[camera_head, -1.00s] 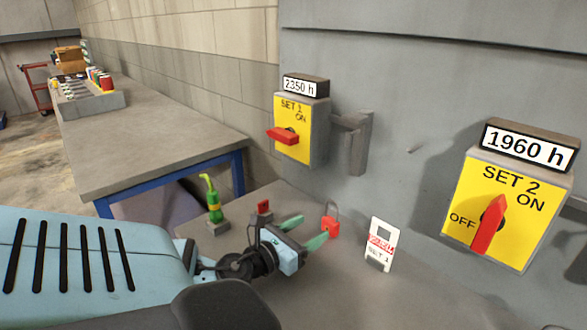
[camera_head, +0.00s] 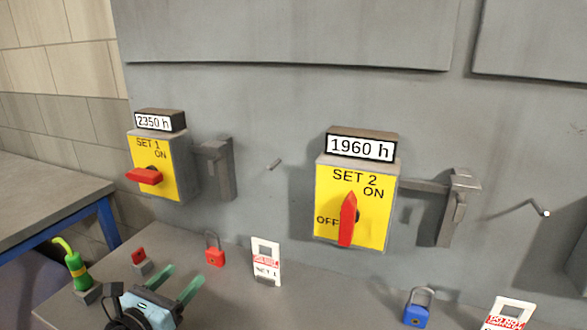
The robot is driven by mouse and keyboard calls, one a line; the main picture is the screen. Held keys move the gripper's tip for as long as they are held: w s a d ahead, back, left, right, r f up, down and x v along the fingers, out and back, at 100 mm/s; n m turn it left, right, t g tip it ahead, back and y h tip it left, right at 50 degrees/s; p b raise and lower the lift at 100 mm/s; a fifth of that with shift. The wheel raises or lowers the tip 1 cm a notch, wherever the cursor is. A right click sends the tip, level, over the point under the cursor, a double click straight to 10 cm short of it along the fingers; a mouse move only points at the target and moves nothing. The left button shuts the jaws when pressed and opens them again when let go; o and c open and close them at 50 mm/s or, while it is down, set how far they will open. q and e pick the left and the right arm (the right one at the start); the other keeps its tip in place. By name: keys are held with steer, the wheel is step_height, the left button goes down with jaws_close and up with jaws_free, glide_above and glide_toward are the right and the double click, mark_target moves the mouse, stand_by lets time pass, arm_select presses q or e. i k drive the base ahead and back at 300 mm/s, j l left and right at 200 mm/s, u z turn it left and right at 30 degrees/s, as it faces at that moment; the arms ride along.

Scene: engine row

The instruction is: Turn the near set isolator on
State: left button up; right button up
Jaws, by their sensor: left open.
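Two yellow isolators sit on the grey wall. The SET 2 isolator (camera_head: 330,205) is in the middle and looks larger and nearer. Its red handle (camera_head: 348,218) stands nearly upright, between the OFF label at left and the ON label at upper right. The SET 1 isolator (camera_head: 150,157) is at left; its red handle (camera_head: 145,176) lies nearly level, and no OFF label shows there. My left gripper (camera_head: 186,275) is open and empty, low at the left, in front of and below SET 1, apart from both isolators. My right gripper is out of view.
On the grey ledge are a red padlock (camera_head: 215,250), a white SET 1 tag (camera_head: 267,262), a blue padlock (camera_head: 417,307), another tag (camera_head: 508,313), a small red item (camera_head: 139,257) and a green bottle (camera_head: 76,268). Grey brackets (camera_head: 455,208) jut out beside the isolators.

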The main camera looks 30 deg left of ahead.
mark_target(150, 175)
steer(key=k+l, duration=0.1)
steer(key=k, duration=0.9)
